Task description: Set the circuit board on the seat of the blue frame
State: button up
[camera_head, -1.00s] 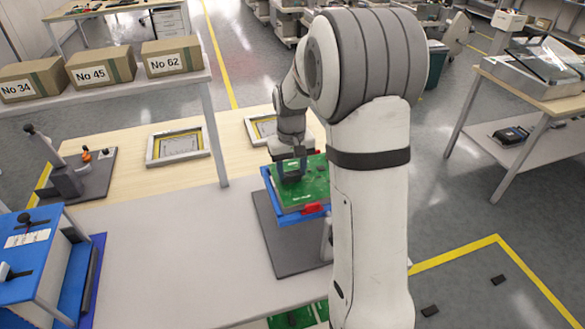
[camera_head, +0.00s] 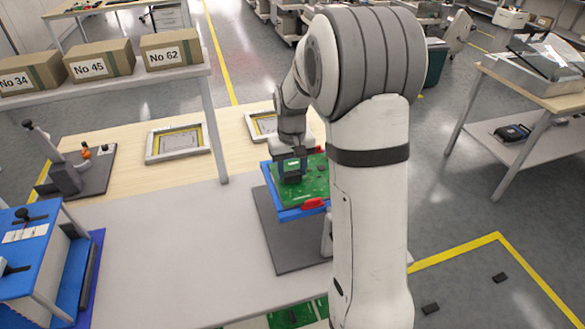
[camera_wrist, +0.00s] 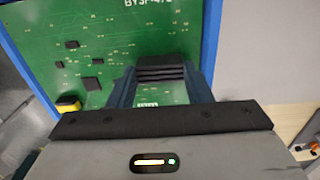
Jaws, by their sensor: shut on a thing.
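The green circuit board (camera_head: 316,182) lies flat within the blue frame (camera_head: 291,214) in the head view; whether it is fully down on the seat cannot be told. In the wrist view the board (camera_wrist: 100,48) fills the upper left, with the blue frame (camera_wrist: 211,40) along its edge. My gripper (camera_head: 292,173) is above the board with its fingers pointing down. In the wrist view my gripper (camera_wrist: 162,84) is shut on a black block-like part on the board. My arm hides the right part of the board and frame.
The frame stands over a dark grey plate (camera_head: 291,248) on the bench. A red piece (camera_head: 313,203) is at the frame's front edge. Two framed panels (camera_head: 178,143) lie behind. A blue fixture (camera_head: 35,250) stands at left. The bench middle (camera_head: 170,245) is clear.

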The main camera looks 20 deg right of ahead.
jog(key=shift+f+b, duration=0.4)
jog(key=shift+f, duration=0.2)
jog(key=o, duration=1.3)
jog(key=shift+r, duration=0.1)
